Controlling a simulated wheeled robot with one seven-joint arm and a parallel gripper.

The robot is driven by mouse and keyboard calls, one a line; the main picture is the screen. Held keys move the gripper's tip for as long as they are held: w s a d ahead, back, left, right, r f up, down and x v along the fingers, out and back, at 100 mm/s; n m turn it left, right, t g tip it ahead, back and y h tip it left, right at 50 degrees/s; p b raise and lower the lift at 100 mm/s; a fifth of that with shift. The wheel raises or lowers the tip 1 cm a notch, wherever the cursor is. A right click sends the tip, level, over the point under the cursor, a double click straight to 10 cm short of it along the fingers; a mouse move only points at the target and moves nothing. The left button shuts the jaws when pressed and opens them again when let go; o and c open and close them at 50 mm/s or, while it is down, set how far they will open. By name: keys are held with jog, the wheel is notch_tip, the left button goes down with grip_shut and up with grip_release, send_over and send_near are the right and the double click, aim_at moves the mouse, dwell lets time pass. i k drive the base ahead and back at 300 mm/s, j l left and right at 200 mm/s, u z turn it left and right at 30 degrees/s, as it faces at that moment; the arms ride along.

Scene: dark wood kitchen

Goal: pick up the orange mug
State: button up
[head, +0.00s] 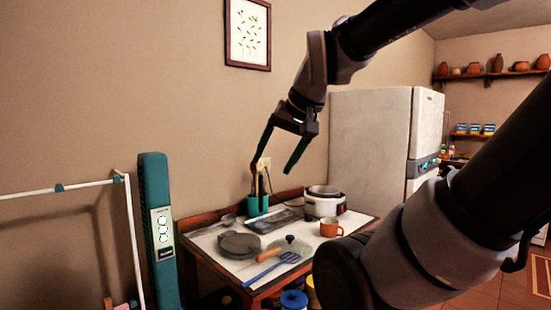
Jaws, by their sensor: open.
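The orange mug (331,228) stands upright on the small white-topped wooden table (222,267), near its right side and just in front of the rice cooker. Its handle points right. My gripper (272,169) is open and empty. It hangs in the air above the back of the table, higher than the mug and to its left in the picture. Its two dark green fingers point down and are spread apart.
A rice cooker (323,201), a green utensil holder (258,205), a grey plate (239,245), a glass lid (289,246) and a blue slotted spatula (272,270) crowd the table. A white fridge (372,140) stands behind right. A teal column (157,230) stands left.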

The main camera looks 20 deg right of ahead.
aim_at(329, 226)
jog(key=z, duration=1)
